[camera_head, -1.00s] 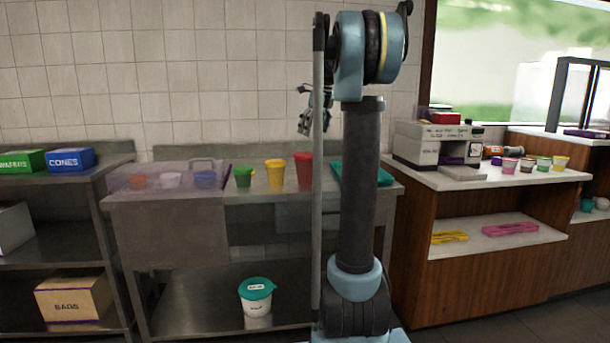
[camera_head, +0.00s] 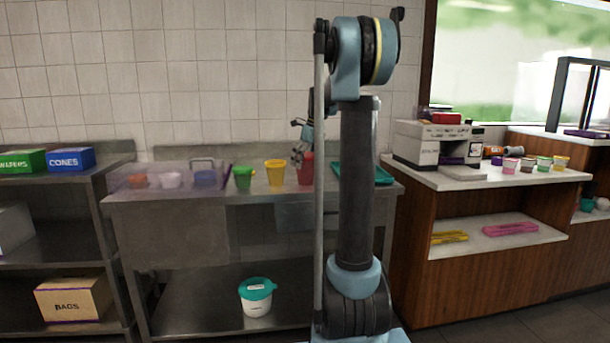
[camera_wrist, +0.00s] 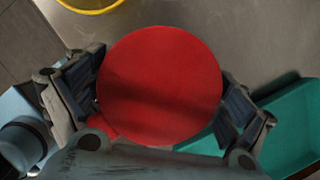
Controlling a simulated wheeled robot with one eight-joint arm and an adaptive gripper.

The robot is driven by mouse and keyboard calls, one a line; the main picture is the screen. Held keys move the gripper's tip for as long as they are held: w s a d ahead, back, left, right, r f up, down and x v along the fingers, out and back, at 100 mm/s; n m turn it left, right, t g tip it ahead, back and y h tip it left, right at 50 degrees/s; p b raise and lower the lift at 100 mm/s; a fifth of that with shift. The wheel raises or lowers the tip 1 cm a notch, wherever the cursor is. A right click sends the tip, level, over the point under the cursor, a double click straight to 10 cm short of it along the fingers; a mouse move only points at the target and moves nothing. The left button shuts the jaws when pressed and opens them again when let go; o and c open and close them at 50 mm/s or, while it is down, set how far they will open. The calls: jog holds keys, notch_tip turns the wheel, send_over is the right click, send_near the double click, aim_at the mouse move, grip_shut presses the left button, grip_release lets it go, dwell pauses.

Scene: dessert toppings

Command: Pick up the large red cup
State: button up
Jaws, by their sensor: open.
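The large red cup (camera_head: 306,170) stands upright on the metal counter, right of the yellow cup (camera_head: 275,172) and partly hidden behind my gripper and arm in the head view. My gripper (camera_head: 300,154) is at the upper part of the red cup. In the wrist view, the red cup (camera_wrist: 160,85) fills the middle as a red disc seen from above. The two dark finger pads of my open gripper (camera_wrist: 163,92) stand on either side of it. Whether the pads touch the cup is hard to tell.
A green cup (camera_head: 243,178) stands left of the yellow one. A teal tray (camera_head: 384,174) lies right of the red cup, close under one finger in the wrist view. A clear bin (camera_head: 125,181) with small tubs is at the left. The counter's front strip is clear.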

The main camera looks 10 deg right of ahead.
jog(key=shift+x, duration=1.05)
jog(key=c, duration=0.9)
jog(key=shift+r, duration=0.1)
